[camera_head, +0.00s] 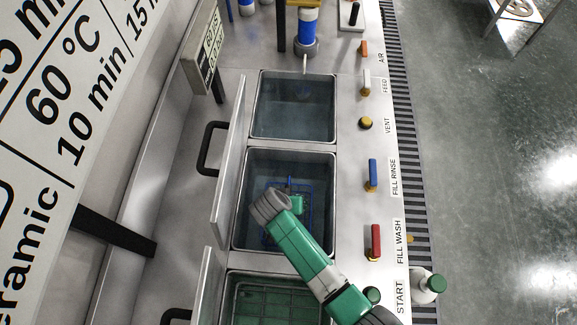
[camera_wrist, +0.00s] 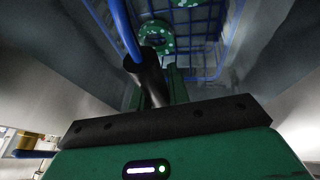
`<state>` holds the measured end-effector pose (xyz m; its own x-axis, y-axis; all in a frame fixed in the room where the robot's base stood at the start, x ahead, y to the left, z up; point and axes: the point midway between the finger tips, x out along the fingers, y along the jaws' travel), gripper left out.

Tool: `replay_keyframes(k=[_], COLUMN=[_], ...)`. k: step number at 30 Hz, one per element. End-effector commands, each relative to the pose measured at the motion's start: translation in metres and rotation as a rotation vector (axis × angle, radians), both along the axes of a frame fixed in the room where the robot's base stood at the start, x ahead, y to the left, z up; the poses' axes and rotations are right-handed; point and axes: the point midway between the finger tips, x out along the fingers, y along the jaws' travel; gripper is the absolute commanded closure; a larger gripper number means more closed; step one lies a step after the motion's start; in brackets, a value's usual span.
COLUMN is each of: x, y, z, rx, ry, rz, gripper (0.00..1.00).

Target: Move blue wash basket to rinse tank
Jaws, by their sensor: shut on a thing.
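The blue wash basket (camera_head: 311,203) is a blue wire basket inside the middle tank (camera_head: 327,149), partly hidden by my arm. My gripper (camera_head: 290,190) is above the basket and shut on its handle. The middle tank stands beside the blue lever (camera_head: 372,174) marked FILL RINSE. I cannot tell whether the basket touches the tank floor.
A tank with a green interior and a grid (camera_head: 275,300) is at the bottom; another tank (camera_head: 293,110) with clear bluish contents is above. Upright lids with black handles (camera_head: 209,148) line the left side.

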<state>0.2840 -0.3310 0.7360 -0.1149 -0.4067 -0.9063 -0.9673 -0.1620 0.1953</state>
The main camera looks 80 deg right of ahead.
Motion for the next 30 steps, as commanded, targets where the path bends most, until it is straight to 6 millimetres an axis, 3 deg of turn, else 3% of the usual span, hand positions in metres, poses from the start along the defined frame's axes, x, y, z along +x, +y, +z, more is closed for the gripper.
replay_keyframes(k=[1, 3, 4, 14, 24, 30], x=[0.0, 0.0, 0.0, 0.001, 0.011, 0.013], y=[0.0, 0.0, 0.0, 0.001, 0.034, 0.047], z=[-0.001, 0.0, 0.0, 0.008, 0.084, 0.108], rx=[0.0, 0.0, 0.0, -0.001, -0.002, -0.001], ry=[0.0, 0.0, 0.0, -0.001, -0.003, -0.001], rz=[0.0, 0.0, 0.0, 0.001, 0.002, 0.001], gripper=[0.76, 0.63, 0.61, 0.61, 0.61, 0.61])
